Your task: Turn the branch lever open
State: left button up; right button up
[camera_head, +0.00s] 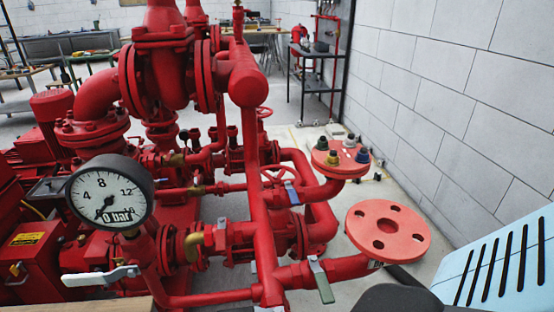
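A lever with a green handle (321,281) sits on a short red branch pipe (345,267) at the bottom centre. It slants down and toward the right, across the pipe's line. A white-grey lever (100,276) lies nearly level on the pipework at the lower left, below the gauge. A small blue lever (292,193) is on a pipe further back. No label shows which one is called the branch lever. Neither of my grippers is in view.
A round gauge (110,192) reading near 0 bar stands at the left. A loose-looking red flange (388,231) is right of the green lever. A block wall (460,110) bounds the right; some floor (215,210) shows between pipes.

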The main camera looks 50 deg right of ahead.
aim_at(294, 199)
jog(key=z, duration=1.7)
jog(key=k+j, duration=0.6)
jog(key=k, duration=0.1)
